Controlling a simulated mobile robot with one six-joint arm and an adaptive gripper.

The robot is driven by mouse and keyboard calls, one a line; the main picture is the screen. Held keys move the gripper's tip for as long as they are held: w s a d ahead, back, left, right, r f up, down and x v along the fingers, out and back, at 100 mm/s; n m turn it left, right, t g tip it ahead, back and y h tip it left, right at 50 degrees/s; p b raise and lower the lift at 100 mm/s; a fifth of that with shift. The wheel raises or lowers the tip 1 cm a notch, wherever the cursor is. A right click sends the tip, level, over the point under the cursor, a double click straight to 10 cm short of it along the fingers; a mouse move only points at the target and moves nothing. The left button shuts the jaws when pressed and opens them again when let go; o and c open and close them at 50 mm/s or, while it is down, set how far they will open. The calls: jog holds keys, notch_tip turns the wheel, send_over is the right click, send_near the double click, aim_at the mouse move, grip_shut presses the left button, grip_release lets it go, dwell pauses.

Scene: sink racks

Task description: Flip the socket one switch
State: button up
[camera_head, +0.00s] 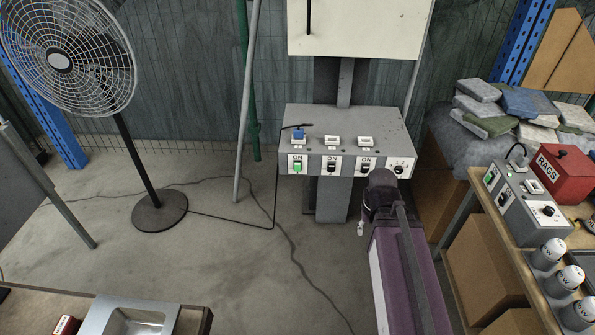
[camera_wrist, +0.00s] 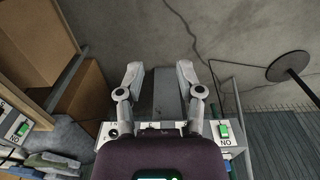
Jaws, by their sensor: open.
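A grey socket box (camera_head: 313,148) stands in the middle of the head view, with three sockets on top and three rocker switches on its front. The left switch (camera_head: 297,167) is green; the middle switch (camera_head: 331,165) and right switch (camera_head: 366,163) are black. Each has an ON label; I cannot read which is socket one. A blue plug (camera_head: 298,134) sits in the left socket. The wrist view shows the box upside down, with the green switch (camera_wrist: 225,131) at the right. My gripper (camera_wrist: 159,70) is open and empty, in front of the box's right part, hiding much of it there.
A round black knob (camera_head: 398,169) is at the box's right end. A fan (camera_head: 68,60) stands at the left with its cord on the floor. A bench at the right holds a second control box (camera_head: 530,215), a red RAGS box (camera_head: 565,172) and several grey-white canisters.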

jog(key=shift+w+a+f, duration=0.1)
jog(key=shift+w+f, duration=0.1)
jog(key=shift+f, duration=0.1)
jog(key=c, duration=0.3)
jog(key=w+a+f+t+b, duration=0.2)
jog(key=w+f+b, duration=0.1)
jog(key=w+b, duration=0.1)
jog(key=w+a+f+n+t+y+b, duration=0.1)
jog(key=w+a+f+t+b, duration=0.1)
jog(key=w+f+b, duration=0.1)
jog(key=w+a+f+n+t+b, duration=0.1)
jog(key=w+a+f+t+b, duration=0.1)
jog(key=w+b, duration=0.4)
jog(key=shift+a+f+y, duration=0.4)
jog(key=shift+a+f, duration=0.1)
jog(key=shift+f, duration=0.4)
grip_shut()
jog(key=w+a+f+m+t+h+b, duration=0.1)
jog(key=w+a+f+t+b, duration=0.4)
jog(key=b, duration=1.3)
jog(key=w+a+f+m+t+b, duration=0.1)
jog(key=w+a+f+t+b, duration=0.4)
jog(key=t+b, duration=0.9)
jog(key=w+a+b, duration=0.2)
jog(key=a+b, duration=0.2)
jog(key=b, duration=0.1)
jog(key=shift+w+a+f+h, duration=0.3)
jog(key=shift+a+h, duration=0.05)
jog(key=shift+h, duration=0.05)
